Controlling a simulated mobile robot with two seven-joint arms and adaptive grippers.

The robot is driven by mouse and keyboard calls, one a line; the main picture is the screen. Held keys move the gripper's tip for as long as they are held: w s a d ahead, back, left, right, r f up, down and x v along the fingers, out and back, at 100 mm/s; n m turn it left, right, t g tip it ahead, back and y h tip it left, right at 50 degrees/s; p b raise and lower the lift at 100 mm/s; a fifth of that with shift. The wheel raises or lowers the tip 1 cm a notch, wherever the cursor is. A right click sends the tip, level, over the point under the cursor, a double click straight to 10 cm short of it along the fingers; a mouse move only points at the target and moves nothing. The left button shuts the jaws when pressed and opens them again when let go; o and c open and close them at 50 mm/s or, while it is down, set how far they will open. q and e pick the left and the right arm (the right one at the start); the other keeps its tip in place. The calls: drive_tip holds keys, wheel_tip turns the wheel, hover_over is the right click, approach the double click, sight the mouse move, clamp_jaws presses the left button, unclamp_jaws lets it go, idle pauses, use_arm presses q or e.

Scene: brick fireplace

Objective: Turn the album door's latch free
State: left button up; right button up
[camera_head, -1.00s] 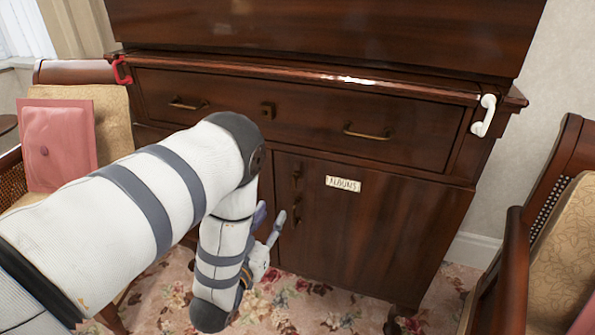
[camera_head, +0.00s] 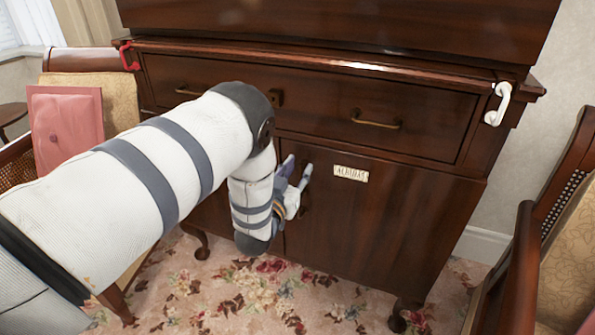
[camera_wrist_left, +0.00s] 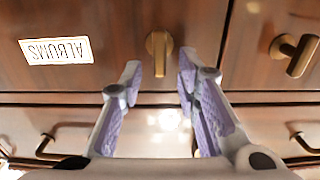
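The album door (camera_head: 375,220) is a dark wood panel with a white "ALBUMS" label (camera_head: 351,174), below the long drawer. The label is upside down in the left wrist view (camera_wrist_left: 57,51). The door's brass latch (camera_wrist_left: 158,52) shows there as a narrow bar lying up and down in the picture, right of the label. My left gripper (camera_head: 297,168) is at the door's left edge. In the left wrist view its purple-padded fingers (camera_wrist_left: 160,84) are open and empty, lined up on either side of the latch, with the tips just short of it. My right gripper is out of view.
A second brass fitting (camera_wrist_left: 295,54) sits across the door seam. The drawer (camera_head: 320,100) has brass pulls (camera_head: 376,121). A white handle (camera_head: 498,103) and a red one (camera_head: 129,56) are at the cabinet's sides. Chairs flank it, one with a pink cushion (camera_head: 66,128).

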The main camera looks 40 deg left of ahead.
use_arm(q)
clamp_jaws()
drive_tip(key=shift+m, duration=0.4)
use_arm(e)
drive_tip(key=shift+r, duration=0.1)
use_arm(q)
drive_tip(key=m, duration=0.3)
drive_tip(key=shift+d+m, duration=0.35)
drive_tip(key=shift+m, duration=0.05)
drive_tip(key=m, duration=0.3)
drive_tip(key=shift+w+d+f+m, duration=0.1)
drive_tip(key=shift+d+f+m, duration=0.1)
drive_tip(key=shift+f+m, duration=0.1)
drive_tip(key=m, duration=0.6)
drive_tip(key=f+m+b, duration=0.1)
drive_tip(key=m, duration=0.2)
drive_tip(key=shift+d+f, duration=0.1)
drive_tip(key=shift+d, duration=0.15)
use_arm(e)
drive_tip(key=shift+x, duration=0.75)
use_arm(q)
drive_tip(key=shift+m, duration=0.5)
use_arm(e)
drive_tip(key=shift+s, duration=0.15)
